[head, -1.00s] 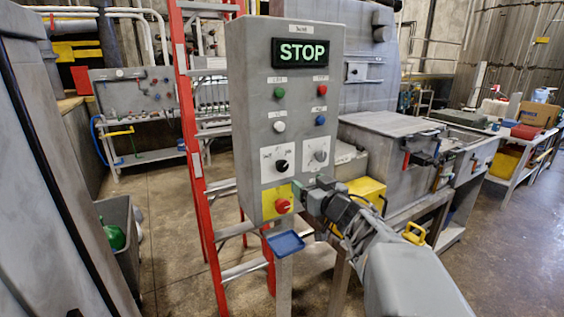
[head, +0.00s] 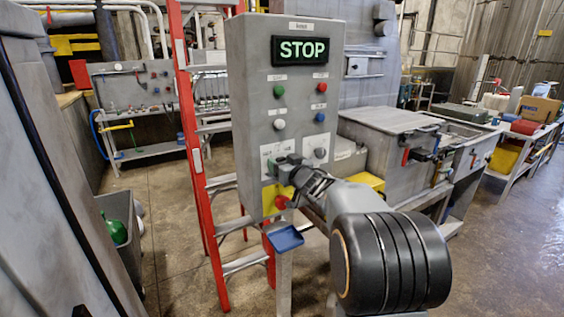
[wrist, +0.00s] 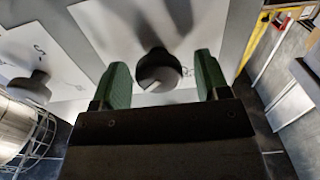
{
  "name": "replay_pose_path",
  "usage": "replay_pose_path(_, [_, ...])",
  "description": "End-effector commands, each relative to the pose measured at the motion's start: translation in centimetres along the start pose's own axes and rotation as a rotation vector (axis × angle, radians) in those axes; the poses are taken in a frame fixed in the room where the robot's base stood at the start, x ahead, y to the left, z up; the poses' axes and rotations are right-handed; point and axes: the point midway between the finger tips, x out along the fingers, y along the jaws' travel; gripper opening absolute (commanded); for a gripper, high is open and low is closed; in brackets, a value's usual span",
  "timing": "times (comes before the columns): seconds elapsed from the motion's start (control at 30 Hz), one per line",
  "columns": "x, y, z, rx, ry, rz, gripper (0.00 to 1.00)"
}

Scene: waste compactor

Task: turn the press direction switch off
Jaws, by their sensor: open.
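The grey control panel (head: 250,95) carries two rotary switches on white plates low on its face. The right switch, a grey knob (head: 319,153), is clear in the head view. The left switch, a black knob, is hidden there behind my gripper (head: 282,166). In the wrist view this black knob (wrist: 158,70) lies between my two open green fingertips (wrist: 160,66), with a gap on each side. The grey knob (wrist: 28,86) is at the wrist view's left. The plate labels are too small to read, so I cannot tell which switch is the press direction one.
A red stop button (head: 281,202) on a yellow plate is just below my gripper. A small blue tray (head: 285,240) sits under the panel. A red ladder (head: 190,140) stands behind at left. The display (head: 299,50) reads STOP in green.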

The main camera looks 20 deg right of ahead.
Motion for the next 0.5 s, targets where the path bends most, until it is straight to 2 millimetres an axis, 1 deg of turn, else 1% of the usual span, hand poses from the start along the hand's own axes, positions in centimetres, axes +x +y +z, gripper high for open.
replay_pose_path(0.1, [0.3, 0.0, 0.05, 0.0, -0.001, 0.0, 0.69])
replay_pose_path(0.37, [0.31, 0.01, 0.05, 0.0, -0.001, 0.0, 0.68])
replay_pose_path(0.5, [0.3, 0.01, 0.04, 0.0, -0.001, 0.0, 0.54])
